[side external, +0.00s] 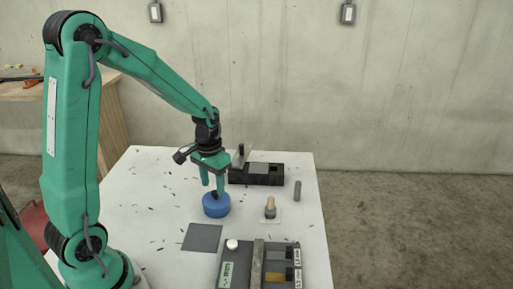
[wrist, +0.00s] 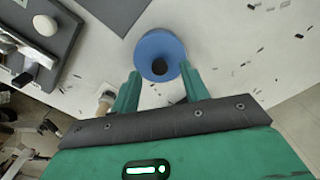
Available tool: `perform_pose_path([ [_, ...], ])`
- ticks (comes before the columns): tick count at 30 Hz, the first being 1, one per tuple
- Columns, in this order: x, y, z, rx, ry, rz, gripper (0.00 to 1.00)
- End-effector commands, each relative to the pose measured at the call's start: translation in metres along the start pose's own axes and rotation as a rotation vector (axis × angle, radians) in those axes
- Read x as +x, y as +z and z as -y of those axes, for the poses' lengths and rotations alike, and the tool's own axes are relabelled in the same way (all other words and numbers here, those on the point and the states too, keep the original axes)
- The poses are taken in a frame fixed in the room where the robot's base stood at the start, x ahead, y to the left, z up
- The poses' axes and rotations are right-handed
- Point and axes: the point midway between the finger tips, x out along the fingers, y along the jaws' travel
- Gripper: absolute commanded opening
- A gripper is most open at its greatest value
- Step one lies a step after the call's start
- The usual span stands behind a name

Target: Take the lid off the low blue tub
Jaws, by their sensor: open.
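The low blue tub (side external: 216,207) stands upright on the white table, with its round blue lid on top. In the wrist view the lid (wrist: 150,50) shows from above, with a dark knob (wrist: 159,67) near its middle. My gripper (side external: 213,190) points down right over the tub, fingers apart. In the wrist view the two green fingers of my gripper (wrist: 163,78) reach toward the near side of the lid, one on each side of the knob. I cannot tell whether the fingers touch the lid. Nothing is held between them.
A grey square mat (side external: 202,237) lies in front of the tub. A grey panel box (side external: 232,272) with a white knob stands at the front right. A black block (side external: 256,174) is behind, a small wooden-topped piece (side external: 270,207) and a grey cylinder (side external: 297,190) to the right. Dark scraps are scattered about.

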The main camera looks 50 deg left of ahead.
Motion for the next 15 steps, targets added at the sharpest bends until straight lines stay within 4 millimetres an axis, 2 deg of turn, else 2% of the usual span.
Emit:
perform_pose_path([
  [7, 0.027, 0.000, -0.002, 0.000, 0.000, 0.003, 0.45],
  [15, 0.035, 0.000, -0.002, 0.000, 0.000, 0.001, 0.45],
])
